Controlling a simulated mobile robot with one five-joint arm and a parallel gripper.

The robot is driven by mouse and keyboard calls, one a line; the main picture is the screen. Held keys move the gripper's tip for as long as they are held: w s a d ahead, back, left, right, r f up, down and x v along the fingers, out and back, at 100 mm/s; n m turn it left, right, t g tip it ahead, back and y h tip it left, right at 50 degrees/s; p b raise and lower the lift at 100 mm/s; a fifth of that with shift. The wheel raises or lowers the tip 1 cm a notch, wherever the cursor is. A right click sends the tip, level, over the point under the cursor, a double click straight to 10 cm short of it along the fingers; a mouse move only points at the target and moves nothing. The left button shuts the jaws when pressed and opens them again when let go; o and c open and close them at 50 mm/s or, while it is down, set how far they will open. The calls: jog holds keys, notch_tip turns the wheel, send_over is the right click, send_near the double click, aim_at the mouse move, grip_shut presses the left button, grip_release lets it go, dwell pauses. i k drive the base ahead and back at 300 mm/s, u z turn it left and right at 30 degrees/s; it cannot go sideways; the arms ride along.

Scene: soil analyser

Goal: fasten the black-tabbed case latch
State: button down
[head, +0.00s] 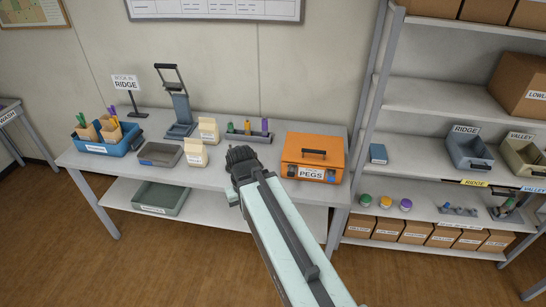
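The orange case (318,146) stands on the right end of the table, with its lid down, a dark handle on top and a PEGS label on its front. A small dark latch (291,171) is at the left of the label, and a bluish latch (332,176) is at the right. The dark one looks like the black-tabbed latch; whether it is fastened is too small to tell. My gripper (240,156) is just left of the case, apart from it in the picture. Its fingers are dark and bunched, seen from behind, so their opening is unclear.
On the table (222,178) are a blue tray (110,147) with bags, a grey tray (160,153), a press-like stand (180,115), two cream cartons (194,154) and a rack of coloured tubes (248,136). A shelf unit (372,110) stands close to the case's right.

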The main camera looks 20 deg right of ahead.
aim_at(289, 174)
jog(key=u, duration=0.55)
jog(key=i, duration=0.9)
jog(key=u, duration=0.65)
